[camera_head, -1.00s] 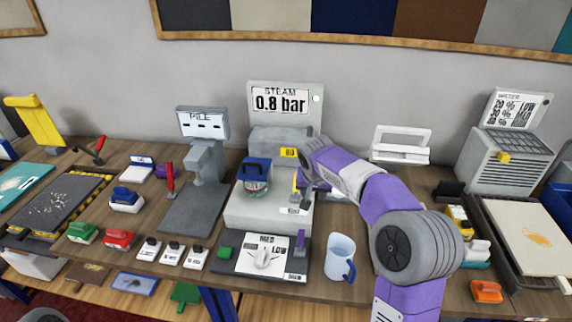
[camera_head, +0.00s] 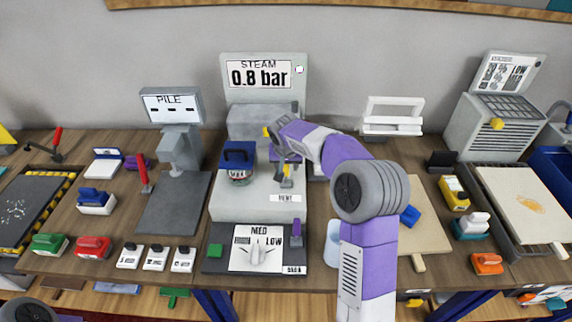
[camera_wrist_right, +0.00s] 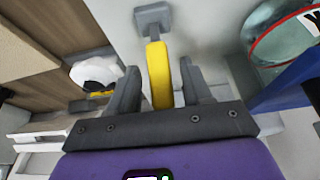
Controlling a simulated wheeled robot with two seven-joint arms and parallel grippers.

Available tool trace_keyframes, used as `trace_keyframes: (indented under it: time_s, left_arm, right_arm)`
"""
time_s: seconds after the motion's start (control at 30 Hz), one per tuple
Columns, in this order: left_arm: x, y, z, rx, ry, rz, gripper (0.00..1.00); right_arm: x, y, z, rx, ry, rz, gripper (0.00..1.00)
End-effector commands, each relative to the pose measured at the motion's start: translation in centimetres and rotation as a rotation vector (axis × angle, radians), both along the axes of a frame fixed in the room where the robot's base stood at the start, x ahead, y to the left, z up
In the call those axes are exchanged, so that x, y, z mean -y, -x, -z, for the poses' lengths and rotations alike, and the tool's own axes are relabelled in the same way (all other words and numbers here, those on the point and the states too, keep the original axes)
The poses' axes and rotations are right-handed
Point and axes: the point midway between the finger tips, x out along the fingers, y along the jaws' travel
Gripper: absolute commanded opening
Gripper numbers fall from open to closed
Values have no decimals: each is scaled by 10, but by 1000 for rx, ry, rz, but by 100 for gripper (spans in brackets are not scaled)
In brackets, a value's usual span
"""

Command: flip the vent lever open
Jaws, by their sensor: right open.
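The vent lever is a yellow bar (camera_head: 287,170) on a grey mount, on top of the pale steam unit (camera_head: 228,205) just behind the VENT label (camera_head: 286,198). My right gripper (camera_head: 284,160) is over the lever and partly hides it. In the right wrist view the yellow lever (camera_wrist_right: 160,75) runs between the two dark fingers of the right gripper (camera_wrist_right: 160,88). A gap shows on both sides of it, wider on the right, so the fingers are open around it. The left gripper is out of view.
The STEAM panel (camera_head: 265,75) reads 0.8 bar behind. A dial plate (camera_head: 257,247) lies in front.

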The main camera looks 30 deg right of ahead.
Motion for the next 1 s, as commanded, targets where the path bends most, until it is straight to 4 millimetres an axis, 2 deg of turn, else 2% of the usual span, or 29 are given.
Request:
trace_keyframes:
  time_s: [0.23, 0.5, 0.57, 0.83, 1.0]
  left_arm:
    - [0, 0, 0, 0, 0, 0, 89]
    - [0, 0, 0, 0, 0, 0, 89]
    - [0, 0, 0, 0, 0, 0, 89]
    - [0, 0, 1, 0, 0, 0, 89]
    - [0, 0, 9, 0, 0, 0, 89]
  right_arm:
    - [0, -1, 1, 0, -1, 0, 49]
    - [0, 0, 1, 0, -1, 0, 8]
    - [0, 0, 1, 0, -1, 0, 0]
    - [-1, -1, 1, 2, 1, -1, 0]
    - [-8, -3, 2, 19, 9, -13, 0]
